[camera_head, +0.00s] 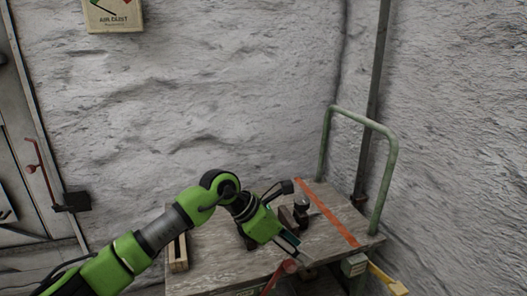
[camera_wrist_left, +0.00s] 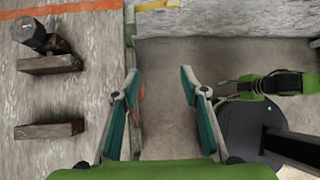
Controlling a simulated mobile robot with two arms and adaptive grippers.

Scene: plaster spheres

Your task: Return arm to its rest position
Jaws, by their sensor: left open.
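My left arm reaches in from the left in the head view. My left gripper (camera_head: 298,248) is over the front right part of the cart's worn wooden top (camera_head: 215,262). In the left wrist view its two teal-lined fingers (camera_wrist_left: 158,75) are spread wide with nothing between them. They point past the cart's edge, above bare floor. A green and dark arm part (camera_wrist_left: 275,84), likely my right arm, shows at the right of the wrist view. The state of its gripper is not clear there.
A dark, rounded object (camera_head: 302,202) stands by wooden blocks near the orange stripe (camera_head: 325,212). A wooden frame (camera_head: 178,254) lies at the cart's left. The cart's green handle (camera_head: 392,165) rises at the right. A rough wall (camera_head: 220,90) stands behind.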

